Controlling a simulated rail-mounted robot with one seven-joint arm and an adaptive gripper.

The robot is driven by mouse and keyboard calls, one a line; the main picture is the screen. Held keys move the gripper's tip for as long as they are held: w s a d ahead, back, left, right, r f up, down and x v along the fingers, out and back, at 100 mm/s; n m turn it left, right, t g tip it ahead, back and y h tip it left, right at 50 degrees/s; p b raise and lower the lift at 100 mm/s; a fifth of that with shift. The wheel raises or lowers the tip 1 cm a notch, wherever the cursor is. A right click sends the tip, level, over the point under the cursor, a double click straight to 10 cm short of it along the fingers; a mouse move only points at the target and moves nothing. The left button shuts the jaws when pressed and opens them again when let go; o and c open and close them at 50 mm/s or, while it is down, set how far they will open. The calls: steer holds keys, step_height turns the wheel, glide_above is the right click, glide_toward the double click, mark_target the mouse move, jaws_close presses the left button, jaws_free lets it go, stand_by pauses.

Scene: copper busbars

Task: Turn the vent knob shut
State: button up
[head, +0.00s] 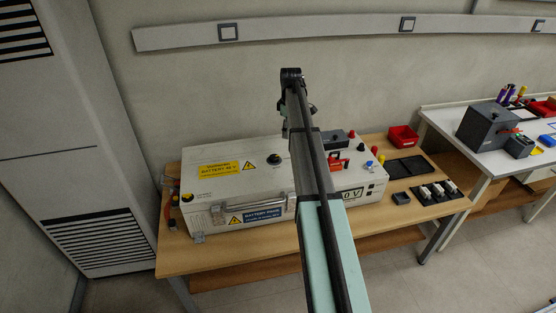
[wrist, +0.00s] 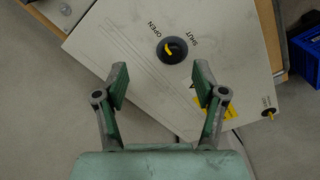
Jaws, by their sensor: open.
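The vent knob (wrist: 173,51) is a round black knob with a yellow pointer mark, on the pale lid of the battery case (wrist: 115,60). OPEN and SHUT are printed beside it; the yellow mark lies on the side nearer OPEN. In the head view the knob (head: 275,158) shows as a black disc on the lid, left of my arm. My gripper (wrist: 160,68) is open and empty in the wrist view. Its fingers are spread wide, and the knob appears just beyond the gap between their tips, apart from both. In the head view my arm hides part of the case.
A smaller knob (wrist: 269,113) with a yellow mark sits near a lid corner. The case stands on a wooden table (head: 230,255). A red bin (head: 403,136) and dark trays lie to its right. A blue crate (wrist: 307,55) shows at the wrist view's right edge.

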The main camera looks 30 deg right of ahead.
step_height(320, 180, up, 4)
steer(key=n, duration=0.2)
glide_above(274, 156)
step_height(274, 156, down, 18)
steer(key=p, duration=0.4)
steer(key=shift+s+r, duration=0.1)
steer(key=shift+r, duration=0.1)
steer(key=c, duration=1.1)
